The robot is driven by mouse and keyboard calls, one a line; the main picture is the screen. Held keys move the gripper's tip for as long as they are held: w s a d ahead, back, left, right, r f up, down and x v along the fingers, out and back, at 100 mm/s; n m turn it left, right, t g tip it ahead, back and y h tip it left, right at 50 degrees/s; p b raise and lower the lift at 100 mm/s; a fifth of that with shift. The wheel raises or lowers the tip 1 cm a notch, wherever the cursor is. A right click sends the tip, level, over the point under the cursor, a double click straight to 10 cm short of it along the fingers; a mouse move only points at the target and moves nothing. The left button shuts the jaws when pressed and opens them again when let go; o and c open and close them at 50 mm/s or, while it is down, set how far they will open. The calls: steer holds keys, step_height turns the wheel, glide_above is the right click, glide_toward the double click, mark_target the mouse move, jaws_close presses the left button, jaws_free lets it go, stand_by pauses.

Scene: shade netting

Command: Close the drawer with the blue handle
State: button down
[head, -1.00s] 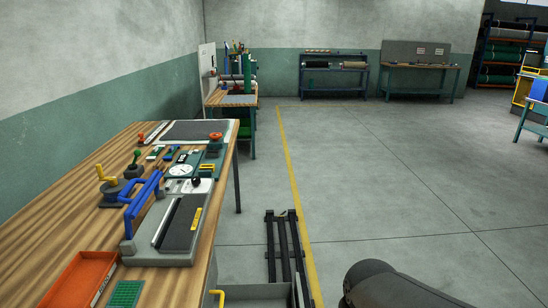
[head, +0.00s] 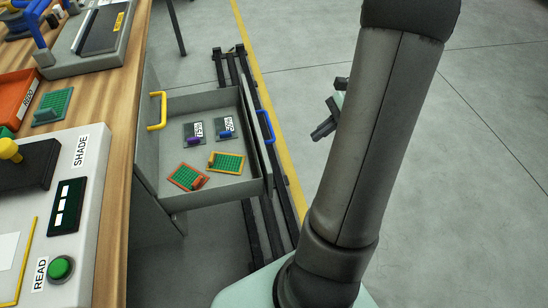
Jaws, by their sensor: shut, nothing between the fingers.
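The drawer (head: 220,190) with the blue handle (head: 265,126) is pulled out from the bench's right side, and its inside shows from above. The blue handle is on the drawer's right-hand front. My gripper (head: 322,131) is to the right of the handle, apart from it. It is mostly hidden behind my arm; a dark finger part shows, shut with nothing held.
Several small netting sample cards (head: 227,162) lie in the drawer. A yellow handle (head: 157,110) is on the bench side. The wooden bench (head: 118,140) carries a white SHADE device (head: 88,200) and an orange tray (head: 17,100). Dark floor rails (head: 250,235) run below the drawer. Floor to the right is clear.

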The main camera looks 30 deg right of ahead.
steer(key=a+r+b+x, duration=0.2)
steer(key=x, duration=1)
steer(key=shift+w+a+f, duration=0.2)
steer(key=shift+w, duration=0.1)
steer(key=shift+a, duration=0.1)
